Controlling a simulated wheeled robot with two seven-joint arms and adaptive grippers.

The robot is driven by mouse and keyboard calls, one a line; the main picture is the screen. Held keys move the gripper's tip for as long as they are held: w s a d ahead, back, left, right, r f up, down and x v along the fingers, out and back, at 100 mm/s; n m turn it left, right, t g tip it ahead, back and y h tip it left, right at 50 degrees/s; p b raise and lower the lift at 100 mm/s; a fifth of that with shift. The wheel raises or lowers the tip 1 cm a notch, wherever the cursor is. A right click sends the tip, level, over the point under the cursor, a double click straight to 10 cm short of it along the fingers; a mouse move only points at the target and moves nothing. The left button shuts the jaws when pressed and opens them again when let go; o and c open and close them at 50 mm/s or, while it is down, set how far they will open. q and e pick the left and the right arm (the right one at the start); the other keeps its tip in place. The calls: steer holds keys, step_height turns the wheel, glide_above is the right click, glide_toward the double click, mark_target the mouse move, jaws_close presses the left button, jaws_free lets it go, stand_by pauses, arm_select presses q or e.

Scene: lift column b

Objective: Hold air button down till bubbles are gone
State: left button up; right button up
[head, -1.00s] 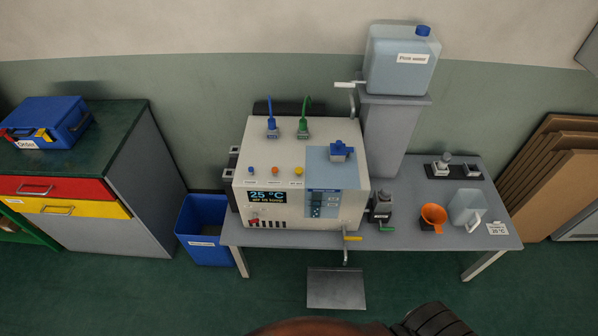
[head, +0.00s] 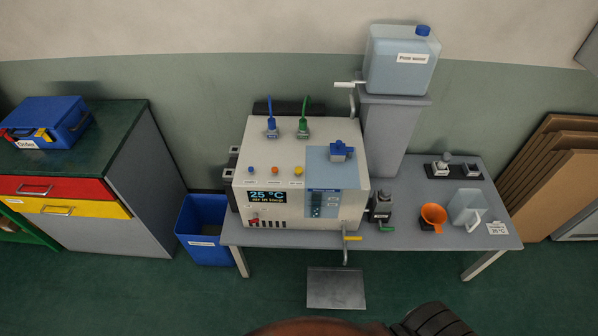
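A beige machine (head: 270,165) stands on the grey table. Its sloping top carries a blue button (head: 250,170), an orange button (head: 275,170) and a yellow button (head: 299,171); the small labels under them are too blurred to read, so I cannot tell which is the air button. A display (head: 267,196) reads 25 °C. A window (head: 323,204) on the front right shows a few pale spots in dark liquid; I cannot tell whether they are bubbles. Neither gripper is in view.
A pure water canister (head: 397,72) stands on a grey pedestal behind the table (head: 405,246). A blue bin (head: 205,225) stands left of the table. The floor in front is mostly clear.

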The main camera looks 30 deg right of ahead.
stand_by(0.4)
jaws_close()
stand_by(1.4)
